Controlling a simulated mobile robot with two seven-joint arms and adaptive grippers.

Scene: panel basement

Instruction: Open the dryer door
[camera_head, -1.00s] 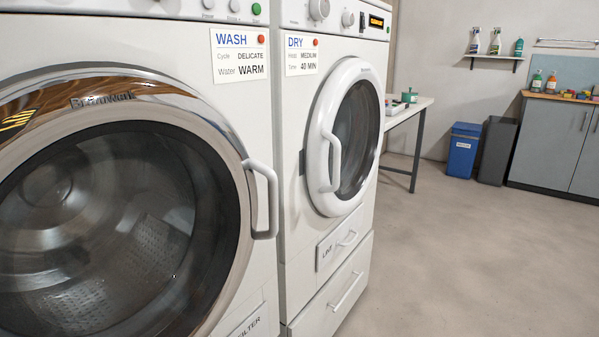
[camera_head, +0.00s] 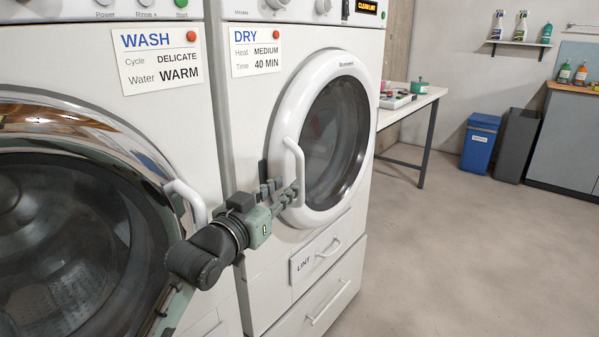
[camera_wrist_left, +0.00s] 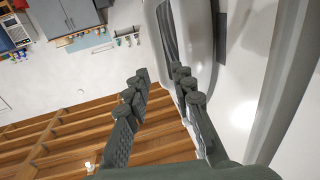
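The white dryer (camera_head: 245,110) stands right of the washer, with its round dryer door (camera_head: 290,95) closed. The door's white vertical handle (camera_head: 291,155) is on the door's left side. My left gripper (camera_head: 284,193) reaches in from the left at the handle's lower part. In the left wrist view, the fingers of my left gripper (camera_wrist_left: 160,76) are apart, with a visible gap. The pale curved handle (camera_wrist_left: 158,40) shows at the fingertips, partly hidden by the right finger. I cannot tell whether they touch. My right gripper is out of view.
The washer (camera_head: 110,120) with its protruding door handle (camera_head: 185,200) is close to my left arm. A lint drawer (camera_head: 322,250) is below the dryer door. A table (camera_head: 415,100) stands beyond the dryer. Open floor (camera_head: 450,260) lies to the right.

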